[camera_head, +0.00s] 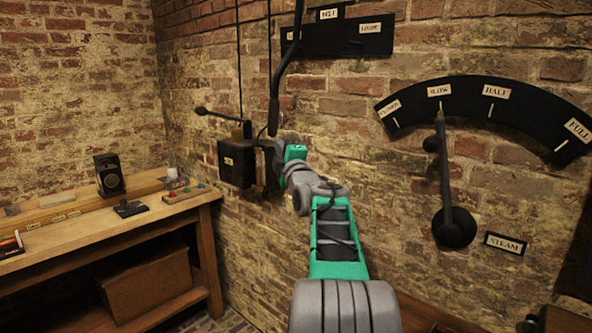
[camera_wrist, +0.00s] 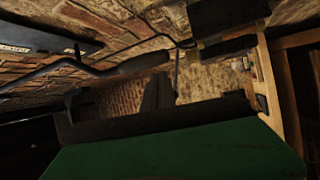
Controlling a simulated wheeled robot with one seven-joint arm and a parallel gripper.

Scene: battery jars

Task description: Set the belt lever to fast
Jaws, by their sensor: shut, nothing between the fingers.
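A black curved lever (camera_head: 276,88) hangs on the brick wall in the head view, its upper end cut off by the frame. Behind it is a dark label plate (camera_head: 345,38) with small cards; one seems to read LOOSE, and I cannot read the others surely. The lever's thick handle (camera_wrist: 145,62) crosses the upper part of the wrist view. My gripper (camera_head: 283,152) is shut and empty, just below the handle's lower end in the head view. I cannot tell whether they touch. The fingertips are largely hidden by my wrist.
A black box (camera_head: 236,162) with a side arm is on the wall behind my gripper. At right, a steam lever (camera_head: 445,185) points to SLOW on a black arc scale (camera_head: 470,95). A wooden bench (camera_head: 90,225) with small instruments stands at left.

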